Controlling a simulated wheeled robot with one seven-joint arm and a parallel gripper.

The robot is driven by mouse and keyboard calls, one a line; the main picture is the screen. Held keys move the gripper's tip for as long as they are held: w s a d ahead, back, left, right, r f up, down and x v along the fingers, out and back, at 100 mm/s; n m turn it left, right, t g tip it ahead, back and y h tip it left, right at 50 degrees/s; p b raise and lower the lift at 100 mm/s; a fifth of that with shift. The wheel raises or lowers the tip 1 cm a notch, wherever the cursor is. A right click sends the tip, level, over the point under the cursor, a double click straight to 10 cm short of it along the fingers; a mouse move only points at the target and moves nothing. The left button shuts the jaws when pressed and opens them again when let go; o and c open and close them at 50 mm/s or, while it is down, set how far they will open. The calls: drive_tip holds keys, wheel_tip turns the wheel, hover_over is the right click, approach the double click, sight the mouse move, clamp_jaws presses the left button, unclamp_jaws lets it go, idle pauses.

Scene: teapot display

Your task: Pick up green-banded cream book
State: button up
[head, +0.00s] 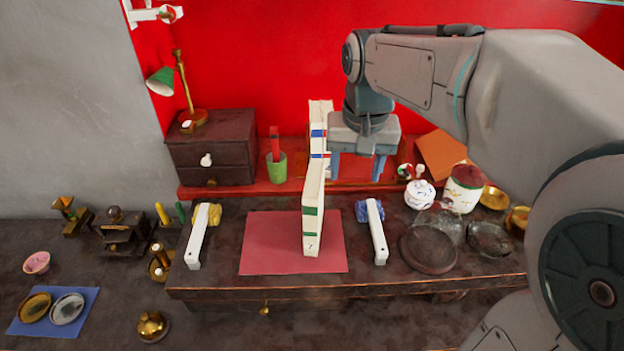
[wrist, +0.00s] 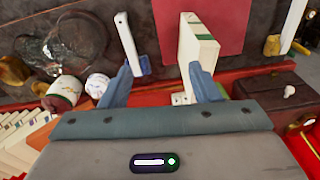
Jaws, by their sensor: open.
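The green-banded cream book (head: 312,222) stands upright on the dark bench's red mat (head: 268,240), its narrow spine facing my head camera. It also shows in the wrist view (wrist: 196,42), beyond my right-hand finger there. My gripper (head: 357,172) is open and empty, fingers pointing down, behind and to the right of the book. I cannot tell whether a finger touches the book.
Cream books with blue and red bands (head: 318,142) stand behind the book. White bars (head: 198,236) and (head: 377,232) lie on either side of the mat. A patterned white pot (head: 420,194), a lidded jar (head: 463,188) and a dark round plate (head: 428,250) are at right.

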drive_tip(key=g, duration=0.1)
hover_over(314, 177)
drive_tip(key=shift+m, duration=0.4)
wheel_tip(314, 177, down, 13)
drive_tip(key=shift+f, duration=0.1)
drive_tip(key=shift+w, duration=0.1)
clamp_jaws()
